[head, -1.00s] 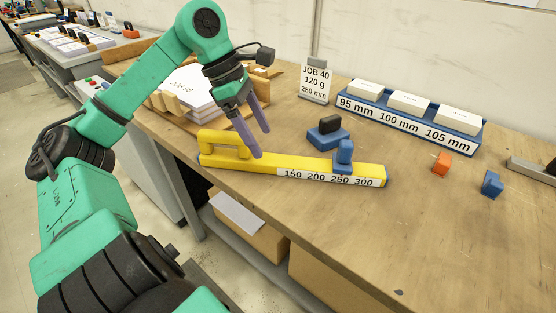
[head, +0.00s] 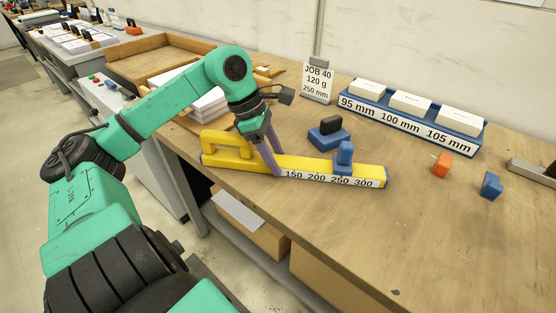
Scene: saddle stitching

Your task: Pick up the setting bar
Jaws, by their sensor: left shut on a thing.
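The setting bar (head: 318,164) is a long yellow bar with a raised handle (head: 226,141) at its left end and a white scale (head: 330,179) reading 150, 200, 250 and 300. It lies on the wooden table. A blue slider (head: 344,156) sits on the bar between about 250 and 300. My left gripper (head: 270,162) points down with its purple fingers closed across the bar, just right of the handle and left of the 150 mark. The far finger is partly hidden. My right gripper is not in view.
A blue block with a black knob (head: 328,132) stands behind the bar. A job card (head: 318,82) reads 250 mm. A blue rack (head: 410,121) holds white blocks. Orange (head: 442,164) and blue (head: 491,185) pieces lie right. A paper stack (head: 205,106) stands behind my left arm. The front right table is clear.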

